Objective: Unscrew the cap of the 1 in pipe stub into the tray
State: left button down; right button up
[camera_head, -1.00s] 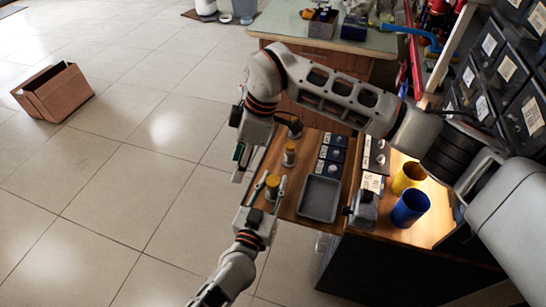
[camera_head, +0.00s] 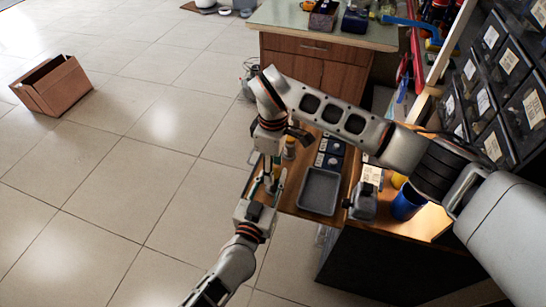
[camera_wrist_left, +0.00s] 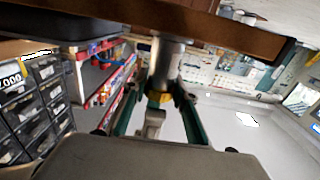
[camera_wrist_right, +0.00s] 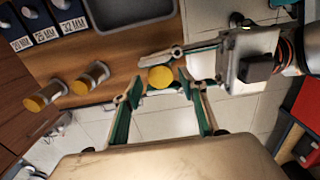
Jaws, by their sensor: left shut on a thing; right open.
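A pipe stub with a yellow cap (camera_wrist_right: 160,77) stands at the edge of the wooden bench. My left gripper (camera_head: 266,188) is shut on this stub below the cap; its fingers flank the grey stub (camera_wrist_left: 168,62) in the left wrist view. My right gripper (camera_head: 272,160) is above the stub, pointing down. In the right wrist view its open fingers (camera_wrist_right: 157,90) lie on both sides of the cap; contact cannot be told. The grey tray (camera_head: 318,190) lies on the bench to the right and looks empty. No size label is readable on the held stub.
Two more capped stubs (camera_wrist_right: 45,98) (camera_wrist_right: 90,78) stand along the bench edge. Tiles labelled 20, 25 and 32 MM (camera_wrist_right: 38,20) lie beside the tray. A grey device (camera_head: 363,202) and a blue cup (camera_head: 407,202) stand right of the tray.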

jog(key=shift+f, duration=0.7)
jog(key=c, duration=1.1)
jog(key=o, duration=1.2)
jog(key=shift+r, duration=2.3)
pick_arm(q)
jog(key=c, duration=1.5)
grip_release()
